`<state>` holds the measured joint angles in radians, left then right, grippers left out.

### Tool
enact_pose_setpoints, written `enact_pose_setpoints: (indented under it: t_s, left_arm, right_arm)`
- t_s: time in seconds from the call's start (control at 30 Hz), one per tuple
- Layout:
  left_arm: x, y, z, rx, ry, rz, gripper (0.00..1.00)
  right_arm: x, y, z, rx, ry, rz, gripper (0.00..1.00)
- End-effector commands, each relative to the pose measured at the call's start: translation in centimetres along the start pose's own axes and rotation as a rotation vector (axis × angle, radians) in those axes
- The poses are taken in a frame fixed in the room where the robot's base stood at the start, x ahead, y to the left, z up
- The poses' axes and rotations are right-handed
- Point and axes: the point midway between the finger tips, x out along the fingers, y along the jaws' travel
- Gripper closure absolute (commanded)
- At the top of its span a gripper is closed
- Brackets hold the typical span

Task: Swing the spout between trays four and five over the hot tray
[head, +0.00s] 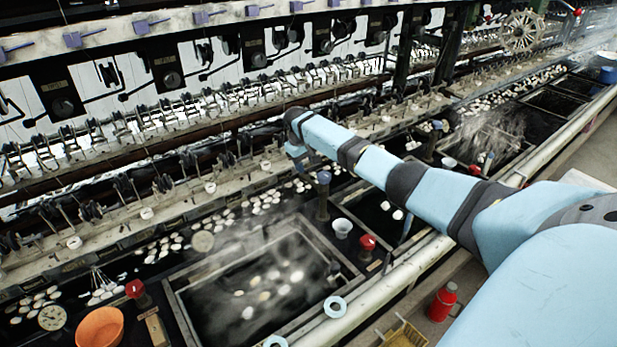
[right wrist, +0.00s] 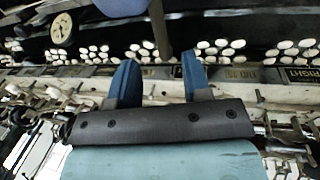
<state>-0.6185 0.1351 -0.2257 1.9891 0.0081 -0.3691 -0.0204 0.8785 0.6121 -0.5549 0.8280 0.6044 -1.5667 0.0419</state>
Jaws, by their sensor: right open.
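A spout post with a blue-purple top (head: 323,178) stands at the back right corner of a steaming tray (head: 178,305), which has pale cocoons in dark water. I take it for the task's spout; its outlet direction cannot be made out. My right gripper (head: 303,163) hangs just left of and above the post top, partly hidden by its own arm. In the right wrist view its two blue fingers (right wrist: 158,62) are apart with nothing between the tips. My left gripper is out of view.
A white cup (head: 342,227) and a red knob (head: 367,242) stand right of the tray. An orange bowl (head: 99,327) is at front left. The reeling rail (head: 150,212) with hooks runs behind. Another steaming tray lies far right.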

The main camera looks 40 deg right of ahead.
Motion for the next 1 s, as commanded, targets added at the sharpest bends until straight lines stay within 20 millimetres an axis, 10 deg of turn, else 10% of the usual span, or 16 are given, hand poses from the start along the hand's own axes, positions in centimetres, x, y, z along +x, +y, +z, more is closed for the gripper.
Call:
enact_pose_setpoints:
  t_s: [0.3,0.77,1.0]
  left_arm:
    - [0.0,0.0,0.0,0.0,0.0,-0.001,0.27]
    - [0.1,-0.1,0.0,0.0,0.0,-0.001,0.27]
    - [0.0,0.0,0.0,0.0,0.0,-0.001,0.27]
  right_arm:
    - [5.8,0.0,0.0,0.001,-0.001,-0.001,0.56]
    - [7.2,0.0,0.0,-0.001,0.001,0.0,0.56]
    - [7.2,0.0,0.0,0.0,0.001,0.0,1.0]
